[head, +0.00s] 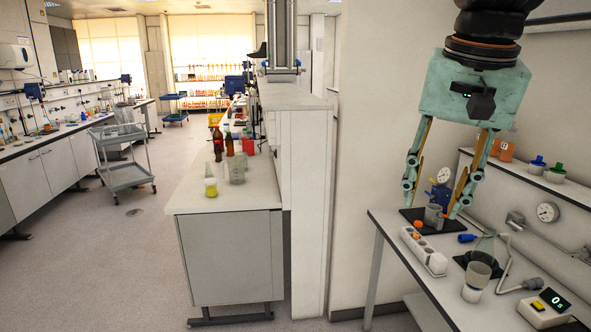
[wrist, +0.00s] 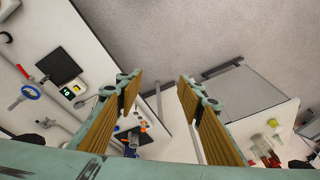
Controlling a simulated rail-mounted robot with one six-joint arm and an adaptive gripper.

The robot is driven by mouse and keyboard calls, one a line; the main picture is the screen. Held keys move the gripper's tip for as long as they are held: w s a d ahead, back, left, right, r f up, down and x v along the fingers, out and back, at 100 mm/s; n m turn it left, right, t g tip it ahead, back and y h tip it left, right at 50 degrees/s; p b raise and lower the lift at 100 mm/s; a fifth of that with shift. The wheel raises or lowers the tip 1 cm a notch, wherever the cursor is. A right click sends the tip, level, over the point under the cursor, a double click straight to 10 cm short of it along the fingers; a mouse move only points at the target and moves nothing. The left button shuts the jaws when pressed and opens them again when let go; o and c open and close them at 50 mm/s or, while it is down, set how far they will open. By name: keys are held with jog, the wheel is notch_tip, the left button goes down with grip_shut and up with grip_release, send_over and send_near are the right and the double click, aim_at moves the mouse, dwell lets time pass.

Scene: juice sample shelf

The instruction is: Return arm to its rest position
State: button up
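My gripper (head: 432,200) hangs from the wrist at the right of the head view, pointing down above the right bench. Its two teal fingers with tan pads are spread wide. Nothing is held.
The right bench (head: 395,240) carries a white tube rack (head: 423,252), a beaker (head: 476,278) and a scale (head: 545,308). A wall stands left of my arm. The central bench (head: 230,190) holds several bottles.

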jog(key=s+a+f+n+b, duration=0.1)
jog(key=s+f, duration=0.3)
jog(key=s, duration=0.3)
jog(key=s+a+f+n+b, duration=0.1)
jog(key=s+f, duration=0.3)
jog(key=s, duration=0.4)
jog(key=s+a+f+n+t+b, duration=0.1)
jog(key=s+f+n, duration=0.2)
jog(key=s+f, duration=0.2)
jog(key=s, duration=0.3)
jog(key=shift+s+b, duration=0.15)
jog(key=shift+b, duration=0.2)
jog(key=shift+a, duration=0.1)
jog(key=shift+c, duration=0.2)
jog(key=shift+f, duration=0.1)
jog(key=c, duration=0.4)
jog(key=shift+d, duration=0.2)
